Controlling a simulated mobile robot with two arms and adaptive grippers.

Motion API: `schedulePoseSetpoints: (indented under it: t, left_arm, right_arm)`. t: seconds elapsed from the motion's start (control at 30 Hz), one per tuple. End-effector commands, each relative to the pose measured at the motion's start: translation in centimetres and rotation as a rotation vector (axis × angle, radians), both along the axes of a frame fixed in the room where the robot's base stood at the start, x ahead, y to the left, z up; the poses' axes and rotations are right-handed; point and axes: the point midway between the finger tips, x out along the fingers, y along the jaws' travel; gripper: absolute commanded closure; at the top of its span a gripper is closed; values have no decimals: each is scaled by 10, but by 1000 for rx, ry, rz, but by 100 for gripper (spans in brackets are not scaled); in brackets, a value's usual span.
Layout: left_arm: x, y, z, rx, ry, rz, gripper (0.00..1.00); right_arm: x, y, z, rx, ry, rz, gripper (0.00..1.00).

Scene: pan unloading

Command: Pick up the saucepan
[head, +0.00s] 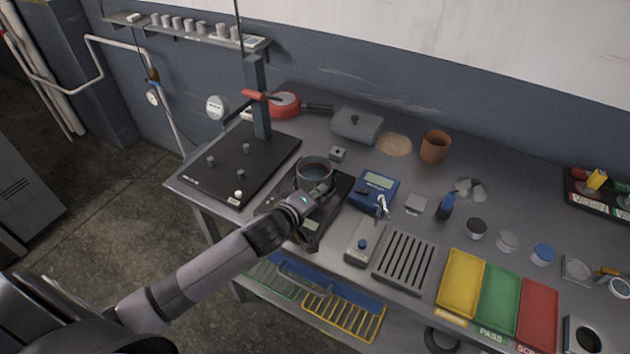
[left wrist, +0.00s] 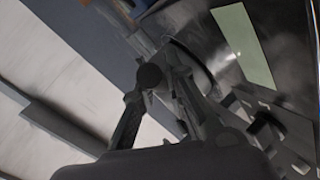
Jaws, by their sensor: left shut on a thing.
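The saucepan (head: 313,168) is a round pot with a dark rim and a grey-blue inside. It is upright over a black device at the left middle of the bench. My left gripper (head: 320,190) is at its near side, shut on what looks like its handle. In the left wrist view, the fingers of my left gripper (left wrist: 155,90) close around a dark rounded end, with a curved shiny surface beyond. I cannot tell whether the pan touches the device. My right gripper is not in view.
A black plate with a post (head: 262,105) stands left of the pan. A blue meter (head: 376,190) stands close on its right. A red pan (head: 284,104) with a dark handle lies behind. Yellow (head: 461,283), green and red trays line the front right.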

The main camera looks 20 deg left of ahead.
Motion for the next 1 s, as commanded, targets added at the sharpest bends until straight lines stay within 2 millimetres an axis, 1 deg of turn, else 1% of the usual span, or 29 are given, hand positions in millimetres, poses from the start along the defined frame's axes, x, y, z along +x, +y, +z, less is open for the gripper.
schedulePoseSetpoints:
  t: [0.37, 0.7, 0.87, 0.97, 1.0]
  left_arm:
    - [0, 0, 1, 1, -1, 0, 100]
    - [1, 0, 5, 1, -7, -1, 100]
    - [1, 0, 18, 0, -9, 0, 100]
    - [1, 0, 35, 0, -10, -2, 100]
    - [2, 0, 44, -1, -13, -1, 100]
  right_arm:
    - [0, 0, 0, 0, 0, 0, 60]
    - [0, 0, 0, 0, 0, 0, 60]
    - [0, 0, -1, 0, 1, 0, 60]
    - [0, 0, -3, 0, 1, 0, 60]
    - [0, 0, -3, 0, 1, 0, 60]
